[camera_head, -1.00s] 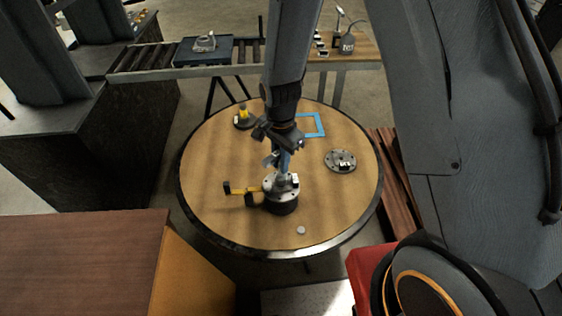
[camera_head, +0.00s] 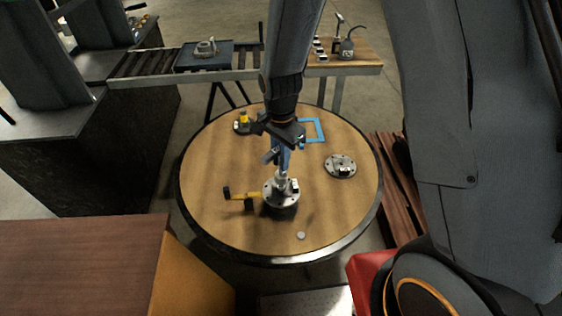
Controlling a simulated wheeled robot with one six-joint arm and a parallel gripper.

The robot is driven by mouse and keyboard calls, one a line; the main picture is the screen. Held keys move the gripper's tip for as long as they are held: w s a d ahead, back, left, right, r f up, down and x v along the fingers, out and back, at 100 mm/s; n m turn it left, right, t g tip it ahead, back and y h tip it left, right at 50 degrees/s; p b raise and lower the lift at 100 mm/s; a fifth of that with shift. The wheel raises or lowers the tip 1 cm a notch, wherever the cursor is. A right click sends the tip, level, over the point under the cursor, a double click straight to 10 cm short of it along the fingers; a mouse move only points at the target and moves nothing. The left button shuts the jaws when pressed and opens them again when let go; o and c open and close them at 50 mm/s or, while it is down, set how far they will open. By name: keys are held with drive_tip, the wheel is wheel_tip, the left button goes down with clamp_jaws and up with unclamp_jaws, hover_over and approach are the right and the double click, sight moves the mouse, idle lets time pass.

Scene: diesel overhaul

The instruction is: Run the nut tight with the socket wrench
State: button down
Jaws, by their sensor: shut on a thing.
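My gripper (camera_head: 281,143) is above the middle of the round table, shut on the socket wrench (camera_head: 285,160), which shows as a blue and silver upright tool. The wrench points down at the top of a dark round housing (camera_head: 282,208) with a grey flange. Its silver lower end meets the flange top in the picture; I cannot tell whether it sits on the nut. The nut itself cannot be made out there.
The round wooden table (camera_head: 222,170) also bears a yellow and black clamp (camera_head: 240,196), a flanged disc (camera_head: 340,167), a blue frame (camera_head: 318,131), a yellow-topped part (camera_head: 243,120) and a small grey disc (camera_head: 301,236). A roller conveyor (camera_head: 150,65) stands behind.

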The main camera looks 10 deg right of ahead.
drive_tip(key=shift+r, duration=3)
drive_tip(key=s+d, duration=0.2)
drive_tip(key=s, duration=0.4)
drive_tip(key=shift+s, duration=0.35)
drive_tip(key=shift+f, duration=0.1)
